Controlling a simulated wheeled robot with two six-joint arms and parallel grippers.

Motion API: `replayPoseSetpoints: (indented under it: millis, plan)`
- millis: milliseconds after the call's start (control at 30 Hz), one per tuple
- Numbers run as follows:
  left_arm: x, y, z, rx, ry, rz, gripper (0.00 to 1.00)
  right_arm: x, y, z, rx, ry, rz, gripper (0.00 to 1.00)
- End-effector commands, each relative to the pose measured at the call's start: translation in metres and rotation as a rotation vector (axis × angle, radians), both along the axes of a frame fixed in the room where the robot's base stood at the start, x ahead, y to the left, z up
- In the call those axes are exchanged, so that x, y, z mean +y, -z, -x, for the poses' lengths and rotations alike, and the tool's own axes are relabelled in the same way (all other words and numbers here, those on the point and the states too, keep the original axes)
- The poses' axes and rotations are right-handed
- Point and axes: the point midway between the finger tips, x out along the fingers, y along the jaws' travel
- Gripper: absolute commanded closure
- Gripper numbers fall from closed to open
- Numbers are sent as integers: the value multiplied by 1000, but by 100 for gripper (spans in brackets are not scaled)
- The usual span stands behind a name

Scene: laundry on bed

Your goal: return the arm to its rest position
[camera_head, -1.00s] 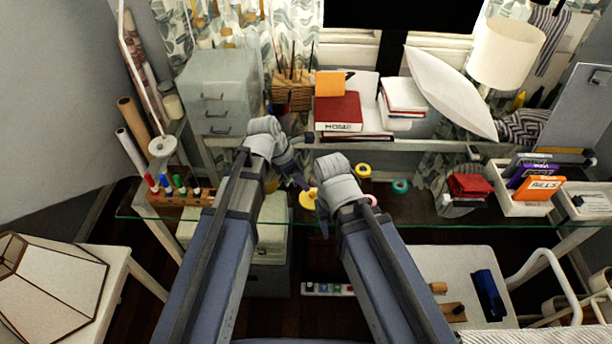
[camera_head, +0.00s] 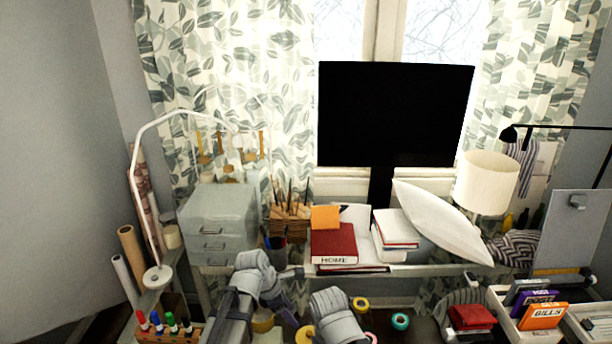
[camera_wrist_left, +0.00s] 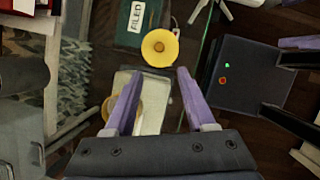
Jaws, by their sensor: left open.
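My left arm (camera_head: 232,318) comes up from the bottom of the head view, bent at its grey wrist, over the desk. My left gripper's two purple fingers stand apart in the left wrist view (camera_wrist_left: 158,88), with nothing held between them. In the head view they are partly hidden by the wrist. A yellow roll (camera_wrist_left: 160,48) lies beyond the fingertips in the wrist view, apart from them. My right arm (camera_head: 336,316) is beside the left one at the bottom of the head view; its fingers are not clear there.
A grey drawer unit (camera_head: 218,225), a brush basket (camera_head: 289,228) and red book (camera_head: 334,245) stand on the shelf ahead. A black monitor (camera_head: 395,113) is behind. A marker rack (camera_head: 180,332) is left; a teal tape roll (camera_head: 400,321) and file box (camera_head: 515,328) are right.

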Motion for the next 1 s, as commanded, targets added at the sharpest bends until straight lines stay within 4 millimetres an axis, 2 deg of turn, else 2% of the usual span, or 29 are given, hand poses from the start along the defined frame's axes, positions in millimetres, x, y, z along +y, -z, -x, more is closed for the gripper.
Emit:
replayPoseSetpoints:
  millis: [167, 300, 600, 967, 1000]
  plan:
    - [24, 5, 18, -97, 332, -116, 45, 0, 0, 0, 0, 0, 0, 50]
    - [47, 9, 33, -172, 669, -224, 45, 0, 0, 0, 0, 0, 0, 50]
    - [89, 14, 63, -253, 1339, -384, 45, 0, 0, 0, 0, 0, 0, 50]
    - [118, 15, 86, -268, 1849, -445, 45, 0, 0, 0, 0, 0, 0, 50]
    - [105, 15, 89, -265, 1880, -437, 45, 0, 0, 0, 0, 0, 0, 50]
